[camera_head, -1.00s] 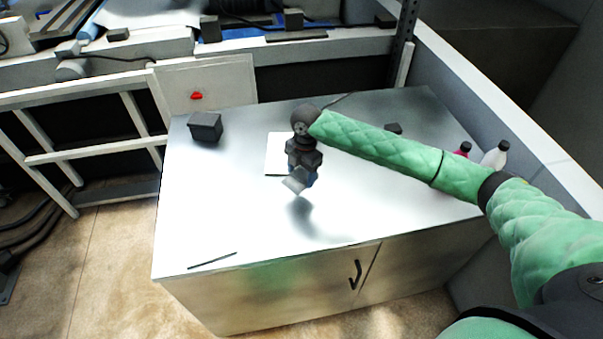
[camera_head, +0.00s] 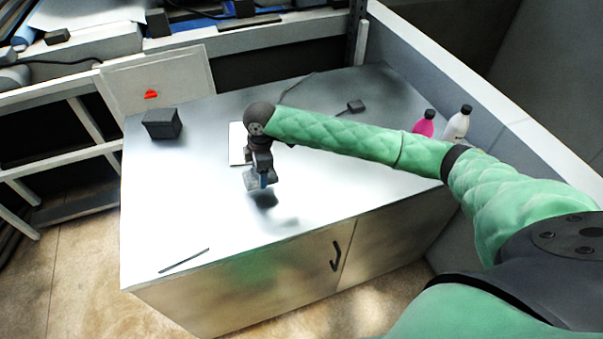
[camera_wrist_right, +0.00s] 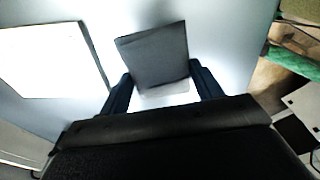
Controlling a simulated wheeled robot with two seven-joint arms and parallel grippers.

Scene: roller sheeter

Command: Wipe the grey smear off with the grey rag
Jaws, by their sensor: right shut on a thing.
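My right gripper (camera_head: 262,180) is shut on a small grey rag (camera_head: 251,179) and holds it a little above the white worktop (camera_head: 190,215), near its middle. In the right wrist view, the rag (camera_wrist_right: 155,58) is a flat grey square between the two dark fingers (camera_wrist_right: 165,92). A dark patch lies on the worktop just below the gripper. I cannot tell whether it is shadow or the grey smear. No other clear smear can be made out. My left gripper is not in view.
A black box (camera_head: 162,124) stands at the back left. A thin dark stick (camera_head: 184,260) lies near the front edge. Pink (camera_head: 424,124) and white (camera_head: 457,124) bottles stand right.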

